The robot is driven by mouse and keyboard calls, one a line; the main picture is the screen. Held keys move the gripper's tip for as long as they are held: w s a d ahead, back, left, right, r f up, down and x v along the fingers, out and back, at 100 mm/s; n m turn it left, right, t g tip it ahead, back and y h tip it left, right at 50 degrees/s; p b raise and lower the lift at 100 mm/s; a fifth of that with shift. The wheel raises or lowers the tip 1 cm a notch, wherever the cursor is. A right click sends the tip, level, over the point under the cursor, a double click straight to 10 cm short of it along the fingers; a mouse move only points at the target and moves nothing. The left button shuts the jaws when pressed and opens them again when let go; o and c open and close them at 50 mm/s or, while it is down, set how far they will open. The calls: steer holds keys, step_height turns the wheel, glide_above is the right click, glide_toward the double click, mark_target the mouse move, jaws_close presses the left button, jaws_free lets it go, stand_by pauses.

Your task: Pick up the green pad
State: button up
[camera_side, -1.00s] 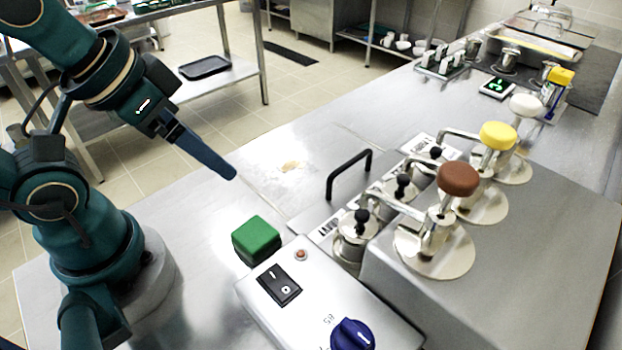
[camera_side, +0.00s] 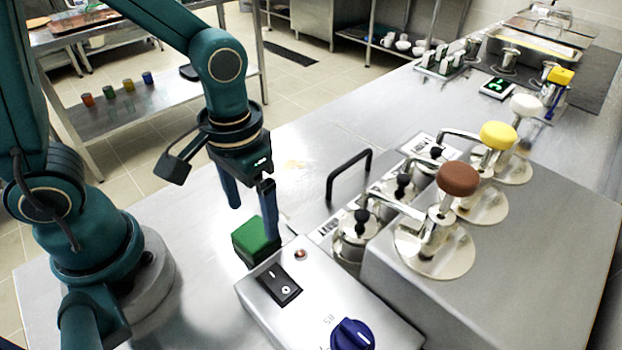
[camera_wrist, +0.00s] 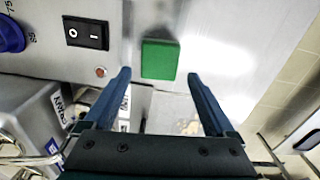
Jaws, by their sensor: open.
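The green pad (camera_side: 250,243) is a small green block on the metal counter, beside the control box with the black switch. It also shows in the wrist view (camera_wrist: 159,60), just beyond and between the fingertips. My gripper (camera_side: 250,198) points down with its two blue fingers apart. One finger stands in front of the pad's right side in the side view; the other hangs to the upper left. In the wrist view my gripper (camera_wrist: 157,74) is open and empty. I cannot tell whether a finger touches the pad.
The control box (camera_side: 330,310) with a blue knob (camera_side: 352,335) stands close to the pad. A black handle (camera_side: 348,174) and pump dispensers with brown (camera_side: 458,179) and yellow (camera_side: 498,135) tops are to the right. The counter's far middle is clear.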

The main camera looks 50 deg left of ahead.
mark_target(254, 232)
steer(key=f, duration=0.3)
steer(key=shift+s+f, duration=0.15)
steer(key=shift+s, duration=0.1)
steer(key=shift+w+f, duration=0.1)
steer(key=shift+f, duration=0.95)
steer(key=shift+c, duration=0.3)
steer(key=c, duration=1)
